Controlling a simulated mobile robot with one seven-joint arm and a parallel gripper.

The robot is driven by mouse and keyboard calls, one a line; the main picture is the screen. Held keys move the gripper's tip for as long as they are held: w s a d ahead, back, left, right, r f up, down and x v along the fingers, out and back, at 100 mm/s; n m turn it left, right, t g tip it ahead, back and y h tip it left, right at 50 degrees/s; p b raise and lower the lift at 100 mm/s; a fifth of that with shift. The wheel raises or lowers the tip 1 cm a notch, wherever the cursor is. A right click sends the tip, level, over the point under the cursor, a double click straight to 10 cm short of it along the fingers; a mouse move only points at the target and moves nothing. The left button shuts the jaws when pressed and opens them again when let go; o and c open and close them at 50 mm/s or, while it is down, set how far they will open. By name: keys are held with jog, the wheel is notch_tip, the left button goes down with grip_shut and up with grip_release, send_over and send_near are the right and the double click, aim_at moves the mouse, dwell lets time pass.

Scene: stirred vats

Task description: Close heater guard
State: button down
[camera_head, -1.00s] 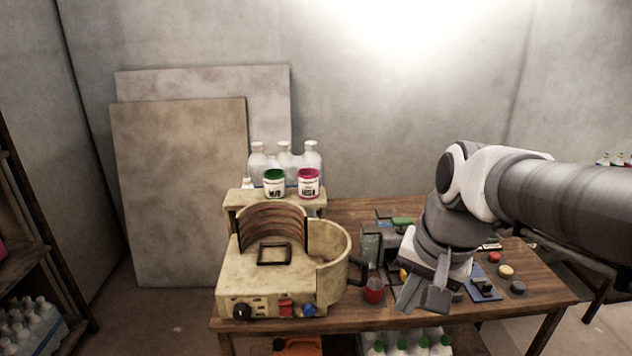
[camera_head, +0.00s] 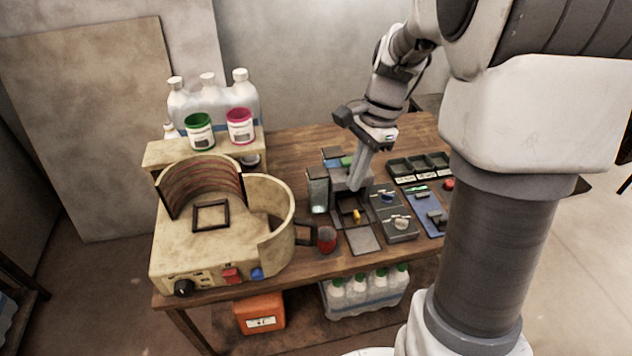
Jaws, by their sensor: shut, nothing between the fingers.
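The cream heater (camera_head: 185,250) stands at the left end of the wooden table, with reddish coils on the inside of its curved back wall. Its curved cream guard (camera_head: 278,235) stands at the right side, leaving the front of the heater open. A dark handle (camera_head: 305,234) sticks out from the guard's right side. My gripper (camera_head: 358,184) is shut and empty, pointing down over the middle of the table, right of the handle and apart from it. The small parts around its fingertips partly hide where they end.
A red cup (camera_head: 327,239) stands close to the right of the handle. Trays and small devices (camera_head: 393,213) crowd the table's middle and right. Green (camera_head: 199,132) and pink (camera_head: 240,127) jars stand on the ledge behind the heater, with bottles behind them. An orange box (camera_head: 259,314) sits below.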

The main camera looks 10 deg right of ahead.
jog(key=s+a+f, duration=0.1)
jog(key=a+f, duration=0.5)
jog(key=f, duration=0.3)
jog(key=shift+s+f, duration=0.35)
jog(key=shift+s+a, duration=0.15)
jog(key=shift+a, duration=0.05)
